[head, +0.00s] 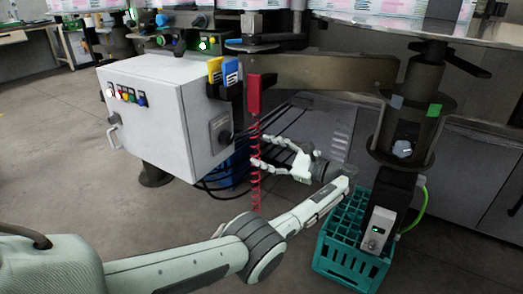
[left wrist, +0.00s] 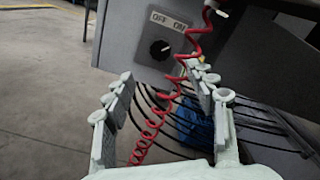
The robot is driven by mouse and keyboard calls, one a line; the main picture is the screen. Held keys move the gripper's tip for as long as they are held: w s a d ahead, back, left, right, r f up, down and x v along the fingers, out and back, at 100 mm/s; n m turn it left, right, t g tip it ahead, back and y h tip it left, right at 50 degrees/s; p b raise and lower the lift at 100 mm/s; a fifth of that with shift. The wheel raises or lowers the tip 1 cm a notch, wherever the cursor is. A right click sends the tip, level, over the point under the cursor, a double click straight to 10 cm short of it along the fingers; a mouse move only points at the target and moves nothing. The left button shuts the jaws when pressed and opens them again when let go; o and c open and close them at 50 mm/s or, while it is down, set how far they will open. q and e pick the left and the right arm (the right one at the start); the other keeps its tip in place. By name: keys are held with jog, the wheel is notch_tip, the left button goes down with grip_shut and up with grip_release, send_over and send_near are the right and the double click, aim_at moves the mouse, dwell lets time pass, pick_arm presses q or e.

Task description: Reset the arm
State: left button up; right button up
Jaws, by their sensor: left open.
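My left arm reaches in from the lower left, and its gripper (head: 258,151) is open beside the grey control box, fingers pointing left. Whether the fingers touch the coil, I cannot tell. Nothing is gripped. My right gripper is not in view.
The grey control box (head: 165,115) with coloured buttons stands left. Its OFF/ON switch (left wrist: 162,50) faces the wrist camera. A teal crate (head: 345,258) stands right below the machine's column. Black cables and a blue object (left wrist: 195,128) lie behind the gripper. Floor at left is clear.

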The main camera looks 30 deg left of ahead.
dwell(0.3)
pick_arm(q)
jog(key=s+a+f+n+h, duration=0.1)
jog(key=s+f+h, duration=0.2)
jog(key=s+f, duration=0.5)
jog(key=s+f+n+h, duration=0.2)
jog(key=s+f+h, duration=0.1)
jog(key=f, duration=0.9)
jog(key=s+a+f+n+h, duration=0.1)
jog(key=s+f+h, duration=0.2)
jog(key=s+f, duration=0.5)
jog(key=s+d+f+n+t+h, duration=0.1)
jog(key=s+d+f+n+h, duration=0.2)
jog(key=s, duration=0.6)
jog(key=s+d+f+n+h, duration=0.3)
jog(key=s+n+h, duration=0.1)
jog(key=s, duration=0.4)
jog(key=shift+s+d+f+t+h, duration=0.15)
jog(key=shift+s+f+t+h, duration=0.05)
jog(key=shift+s+t+h, duration=0.2)
